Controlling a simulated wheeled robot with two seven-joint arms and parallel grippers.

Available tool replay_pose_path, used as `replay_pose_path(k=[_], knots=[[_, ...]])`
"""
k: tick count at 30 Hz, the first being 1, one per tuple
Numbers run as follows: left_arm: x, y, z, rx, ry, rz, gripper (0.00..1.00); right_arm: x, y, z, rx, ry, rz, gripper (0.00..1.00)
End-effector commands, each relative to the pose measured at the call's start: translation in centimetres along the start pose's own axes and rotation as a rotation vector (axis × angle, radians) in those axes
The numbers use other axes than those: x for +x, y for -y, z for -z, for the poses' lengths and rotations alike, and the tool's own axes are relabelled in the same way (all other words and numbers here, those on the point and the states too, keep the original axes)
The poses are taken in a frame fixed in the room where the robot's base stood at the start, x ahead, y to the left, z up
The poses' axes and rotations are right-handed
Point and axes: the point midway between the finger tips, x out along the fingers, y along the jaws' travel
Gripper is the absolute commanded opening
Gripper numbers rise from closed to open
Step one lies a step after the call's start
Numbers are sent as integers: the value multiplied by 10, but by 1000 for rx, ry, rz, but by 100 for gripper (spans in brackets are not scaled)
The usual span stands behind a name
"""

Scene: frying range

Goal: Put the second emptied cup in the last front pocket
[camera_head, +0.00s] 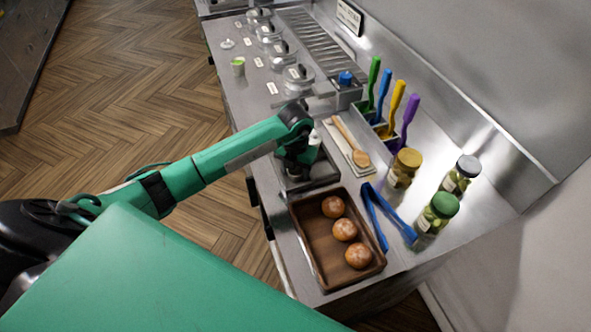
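My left gripper (296,170) points down over a dark, low holder (327,178) on the steel counter, just beyond the wooden tray. The wrist and arm cover most of the holder, so its pockets cannot be made out. A small white and green thing, perhaps a cup (315,139), shows partly behind the wrist. I cannot tell whether the fingers are open or shut, or whether they hold anything. Another green and white cup (238,66) stands upright farther up the counter, near its left edge. My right gripper is not in view.
A wooden tray (309,237) holds three brown round items. Blue tongs (376,218) lie beside it. Lidded jars (437,212) stand at right. A spoon (349,137) rests on a pale board. Coloured-handled tools (393,102) stand in a rack; lidded pots (298,76) line the back.

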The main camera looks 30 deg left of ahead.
Motion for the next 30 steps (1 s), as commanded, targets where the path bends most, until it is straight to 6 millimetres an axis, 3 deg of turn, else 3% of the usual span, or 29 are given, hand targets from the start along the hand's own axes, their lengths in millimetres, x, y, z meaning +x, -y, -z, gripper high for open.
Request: replay_pose_path(k=[10,12,24,30], knots=[[-5,0,0,0,0,0,50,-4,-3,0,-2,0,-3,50],[-9,0,-1,0,2,-1,50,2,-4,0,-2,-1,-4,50],[-91,0,-1,1,4,-1,50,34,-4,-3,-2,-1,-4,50],[-116,0,0,0,2,0,50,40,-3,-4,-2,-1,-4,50]])
